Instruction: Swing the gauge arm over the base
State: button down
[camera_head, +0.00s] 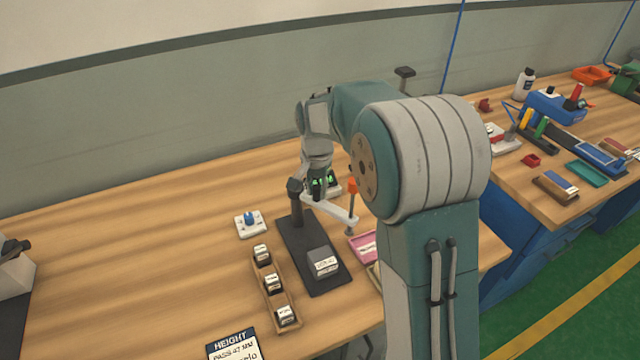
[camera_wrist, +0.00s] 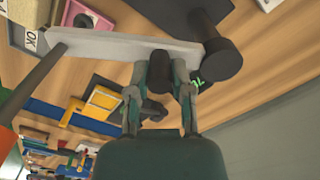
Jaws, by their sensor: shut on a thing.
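The gauge arm (camera_head: 331,208) is a light grey bar on a dark upright post (camera_head: 295,188). It reaches to the right of the black base (camera_head: 298,246), not above its length. An orange-topped probe (camera_head: 352,190) stands at its free end. A dark block (camera_head: 322,262) with a white label sits on the base's near end. My gripper (camera_head: 320,187) is at the arm close to the post. In the wrist view, my gripper (camera_wrist: 160,92) is shut on a dark knob (camera_wrist: 160,68) on the gauge arm (camera_wrist: 110,46); the post (camera_wrist: 222,58) is beside it.
A pink tray (camera_head: 359,243) lies near the probe end. A wooden rack (camera_head: 268,292) with several labelled blocks and a white box with a blue knob (camera_head: 250,222) stand left of the base. A height card (camera_head: 233,345) lies in front.

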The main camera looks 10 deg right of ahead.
jog(key=shift+s+a+f+m, duration=0.1)
jog(key=shift+s+a+m, duration=0.15)
jog(key=shift+a+m, duration=0.5)
jog(key=shift+s+a+r+m, duration=0.1)
jog(key=shift+s+a+m, duration=0.2)
jog(key=shift+m, duration=0.9)
jog(key=shift+s+a+f+m, duration=0.1)
jog(key=shift+s+a+m, duration=0.1)
jog(key=shift+a+m, duration=0.55)
jog(key=shift+d+m, duration=0.2)
jog(key=shift+m, duration=0.1)
jog(key=c, duration=0.5)
grip_release()
jog(key=shift+c, duration=0.2)
jog(key=shift+a, duration=0.1)
